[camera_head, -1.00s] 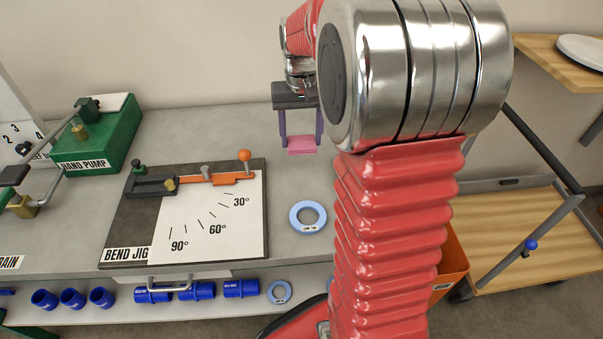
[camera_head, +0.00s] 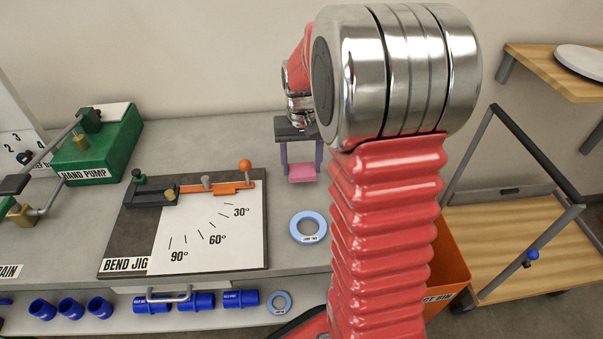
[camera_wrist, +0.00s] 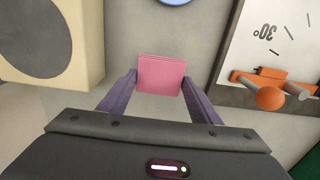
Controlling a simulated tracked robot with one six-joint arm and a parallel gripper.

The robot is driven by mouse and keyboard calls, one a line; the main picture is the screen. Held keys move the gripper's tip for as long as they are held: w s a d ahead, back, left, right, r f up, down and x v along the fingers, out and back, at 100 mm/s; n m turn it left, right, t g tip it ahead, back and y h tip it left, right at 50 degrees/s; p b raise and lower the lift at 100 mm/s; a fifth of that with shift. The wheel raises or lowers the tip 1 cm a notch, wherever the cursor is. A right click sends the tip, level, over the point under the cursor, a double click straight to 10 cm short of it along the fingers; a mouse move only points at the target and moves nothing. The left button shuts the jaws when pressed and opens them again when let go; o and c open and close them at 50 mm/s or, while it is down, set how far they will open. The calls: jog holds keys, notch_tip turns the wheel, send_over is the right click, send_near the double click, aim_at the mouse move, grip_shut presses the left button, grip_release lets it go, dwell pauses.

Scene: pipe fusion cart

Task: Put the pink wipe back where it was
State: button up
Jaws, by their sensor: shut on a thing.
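The pink wipe (camera_head: 303,174) is a flat pink square between the tips of my gripper (camera_head: 302,163), over the back part of the grey bench (camera_head: 200,132). In the wrist view the wipe (camera_wrist: 160,74) lies between the two purple fingers of my gripper (camera_wrist: 159,82), which are shut on its side edges. The grey bench surface shows around it. I cannot tell whether the wipe touches the bench or hangs above it.
The bend jig (camera_head: 205,240) with its orange lever is left of my gripper. A blue tape ring (camera_head: 308,227) lies nearer. The green hand pump (camera_head: 98,150) stands farther left. In the wrist view a beige block with a grey round face (camera_wrist: 45,42) is at upper left.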

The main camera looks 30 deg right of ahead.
aim_at(302, 168)
jog(key=shift+f, duration=1.85)
jog(key=o, duration=1.1)
jog(key=shift+f, duration=0.1)
notch_tip(302, 168, up, 12)
jog(key=shift+f, duration=0.1)
jog(key=shift+r, duration=0.25)
